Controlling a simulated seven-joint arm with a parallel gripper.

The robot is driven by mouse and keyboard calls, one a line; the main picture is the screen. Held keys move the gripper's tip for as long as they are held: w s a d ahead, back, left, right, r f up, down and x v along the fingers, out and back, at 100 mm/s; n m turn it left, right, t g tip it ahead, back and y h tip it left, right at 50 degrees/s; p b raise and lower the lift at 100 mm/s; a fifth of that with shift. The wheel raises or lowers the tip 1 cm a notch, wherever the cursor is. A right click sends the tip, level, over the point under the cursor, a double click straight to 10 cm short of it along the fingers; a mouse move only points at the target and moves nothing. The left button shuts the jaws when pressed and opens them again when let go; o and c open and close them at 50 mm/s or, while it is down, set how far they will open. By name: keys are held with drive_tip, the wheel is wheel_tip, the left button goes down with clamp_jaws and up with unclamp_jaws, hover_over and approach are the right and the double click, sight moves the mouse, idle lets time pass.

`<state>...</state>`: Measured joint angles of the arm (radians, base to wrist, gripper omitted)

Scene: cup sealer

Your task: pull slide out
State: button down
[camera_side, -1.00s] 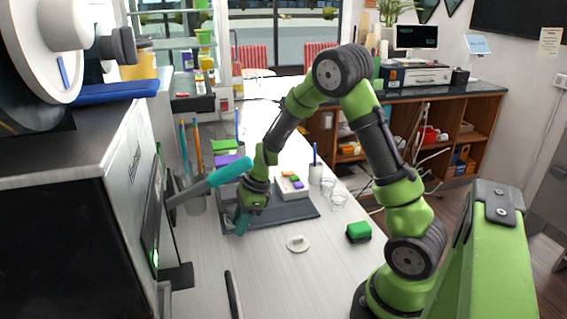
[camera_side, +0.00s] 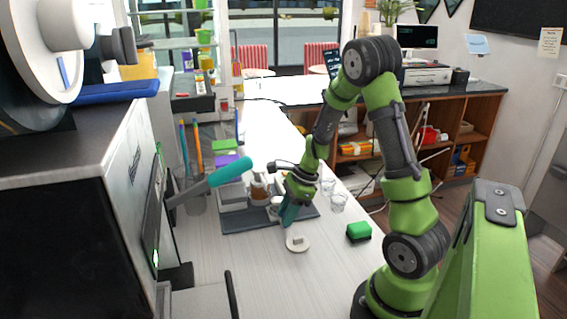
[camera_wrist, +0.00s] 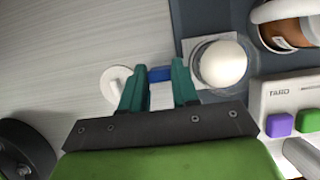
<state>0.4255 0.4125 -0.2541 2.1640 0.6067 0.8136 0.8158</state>
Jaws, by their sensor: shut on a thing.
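The cup sealer (camera_side: 85,220) fills the left of the side view, with a teal-gripped lever (camera_side: 228,172) reaching right from it. A flat grey plate (camera_side: 200,303), which looks like the slide, shows low beside its base, with a dark upright handle (camera_side: 231,295) at its right edge; the frame cuts it off. My gripper (camera_side: 290,213) is well right of these, low over the table. In the wrist view, my gripper's teal fingers (camera_wrist: 160,80) are shut on a small blue piece (camera_wrist: 160,74). The plate is not recognisable in the wrist view.
A white disc (camera_side: 297,243) lies by my fingers. A dark tray (camera_side: 245,224) holds cups and boxes behind them. Glasses (camera_side: 338,203) and a green block (camera_side: 358,231) stand to the right. The front middle of the table is clear.

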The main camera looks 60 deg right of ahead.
drive_tip(key=shift+s+d, duration=2.1)
drive_tip(key=c, duration=1.1)
unclamp_jaws()
drive_tip(key=shift+c, duration=0.2)
drive_tip(key=shift+r, duration=0.1)
drive_tip(key=shift+d+r, duration=0.1)
drive_tip(key=shift+r, duration=0.2)
drive_tip(key=v, duration=1.6)
drive_tip(key=shift+s, duration=0.1)
